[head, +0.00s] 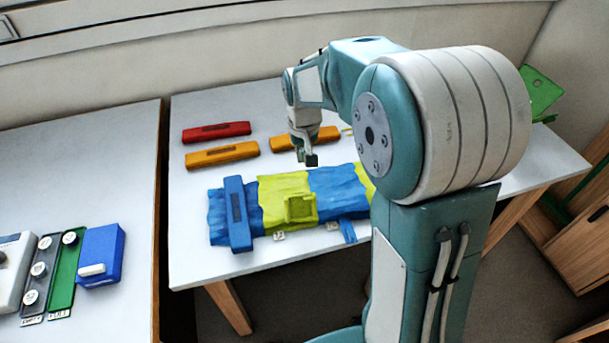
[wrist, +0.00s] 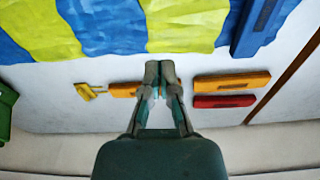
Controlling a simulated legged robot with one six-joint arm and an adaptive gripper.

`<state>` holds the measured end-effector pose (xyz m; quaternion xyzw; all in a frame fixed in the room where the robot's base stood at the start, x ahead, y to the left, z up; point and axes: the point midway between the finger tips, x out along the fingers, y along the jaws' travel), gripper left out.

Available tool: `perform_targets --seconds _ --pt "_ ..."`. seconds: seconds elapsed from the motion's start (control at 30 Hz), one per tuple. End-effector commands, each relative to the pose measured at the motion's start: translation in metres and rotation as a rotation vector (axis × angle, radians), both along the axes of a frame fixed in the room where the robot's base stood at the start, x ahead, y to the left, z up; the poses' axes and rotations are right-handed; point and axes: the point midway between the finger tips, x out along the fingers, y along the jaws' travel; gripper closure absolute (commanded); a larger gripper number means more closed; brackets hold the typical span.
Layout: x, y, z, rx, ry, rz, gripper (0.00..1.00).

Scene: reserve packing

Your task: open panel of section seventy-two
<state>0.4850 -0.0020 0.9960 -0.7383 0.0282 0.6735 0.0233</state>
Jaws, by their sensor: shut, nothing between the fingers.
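A folded cloth of blue and yellow-green sections lies on the table, with a blue section (head: 335,185) and a yellow-green section (head: 285,185) in the head view. A raised yellow-green square piece (head: 300,208) sits on the yellow-green section. Small white tags (head: 279,236) lie along the near edge; their numbers are too small to read surely. My gripper (head: 311,161) is shut and empty, above the cloth's far edge. In the wrist view its fingertips (wrist: 160,68) are together, apart from the blue and yellow-green stripes (wrist: 180,22).
A blue bar (head: 237,213) lies across the cloth's left end. Red (head: 216,132) and orange (head: 222,154) bars lie behind, with another orange bar (head: 283,143) near my gripper. A blue box (head: 101,256) stands on the left table. My arm hides the cloth's right end.

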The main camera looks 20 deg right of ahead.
Motion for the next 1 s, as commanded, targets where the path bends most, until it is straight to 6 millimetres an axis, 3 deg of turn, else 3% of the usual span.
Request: perform_targets --seconds 0.6,1.0 --pt "0.007 -0.001 -0.095 0.000 0.004 0.000 1.00" --pt "-0.029 0.002 -0.085 0.000 0.000 0.001 1.00"
